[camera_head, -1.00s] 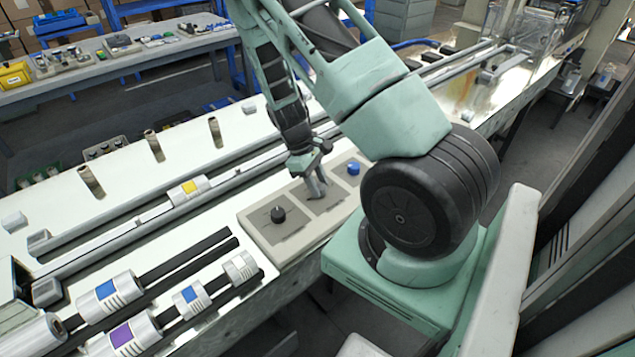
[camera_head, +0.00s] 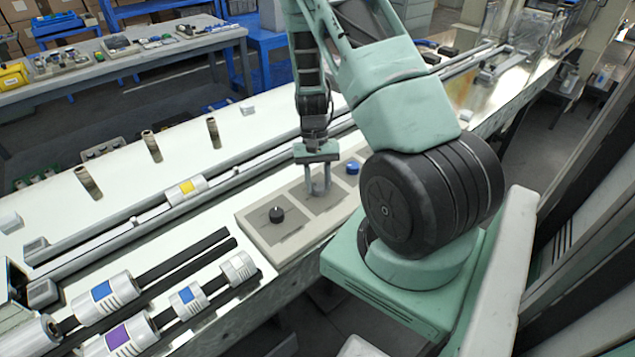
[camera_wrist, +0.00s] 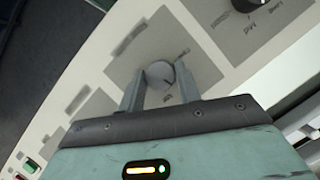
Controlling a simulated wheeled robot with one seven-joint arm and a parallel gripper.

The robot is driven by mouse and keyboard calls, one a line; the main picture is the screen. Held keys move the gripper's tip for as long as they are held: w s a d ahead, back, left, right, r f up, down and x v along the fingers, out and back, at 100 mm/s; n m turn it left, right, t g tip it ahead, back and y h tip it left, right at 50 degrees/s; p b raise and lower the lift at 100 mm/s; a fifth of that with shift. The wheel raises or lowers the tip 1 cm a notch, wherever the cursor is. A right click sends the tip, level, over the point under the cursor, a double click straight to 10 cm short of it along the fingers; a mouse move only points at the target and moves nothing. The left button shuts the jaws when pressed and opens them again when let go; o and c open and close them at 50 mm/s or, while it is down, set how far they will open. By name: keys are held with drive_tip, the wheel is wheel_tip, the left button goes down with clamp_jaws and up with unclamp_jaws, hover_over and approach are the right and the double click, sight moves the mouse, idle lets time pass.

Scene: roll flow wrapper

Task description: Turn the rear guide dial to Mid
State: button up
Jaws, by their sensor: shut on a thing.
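A pale control panel (camera_head: 262,240) carries a row of dials on grey plates. My gripper (camera_head: 318,190) points down over the panel's middle plate. In the wrist view its two fingers are shut on a round grey dial (camera_wrist: 160,75), one on each side. A pointer line runs from this dial toward the upper right. Small lettering sits below it, too small to read surely. A black dial (camera_head: 277,214) stands on the left plate, and it also shows at the wrist view's top right (camera_wrist: 250,4). Which dial is named rear guide cannot be told.
A blue knob (camera_head: 353,167) stands just right of my gripper on the panel. Rollers with blue and purple labels (camera_head: 105,290) lie at the lower left. Upright posts (camera_head: 150,146) stand farther back.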

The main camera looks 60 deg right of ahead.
drive_tip(key=m, duration=0.2)
drive_tip(key=m+t+b, duration=0.1)
drive_tip(key=m, duration=0.1)
drive_tip(key=shift+d+m+t+y, duration=0.15)
drive_tip(key=shift+m+t+y, duration=0.15)
drive_tip(key=shift+y, duration=0.1)
drive_tip(key=shift+s+m+t+b, duration=0.15)
drive_tip(key=shift+m+t+b, duration=0.5)
drive_tip(key=shift+m, duration=1.25)
drive_tip(key=o, duration=1)
drive_tip(key=shift+c, duration=0.2)
drive_tip(key=shift+r, duration=0.1)
drive_tip(key=v, duration=1.7)
drive_tip(key=shift+s+d+b, duration=0.15)
drive_tip(key=shift+d+b, duration=0.15)
drive_tip(key=shift+d, duration=0.1)
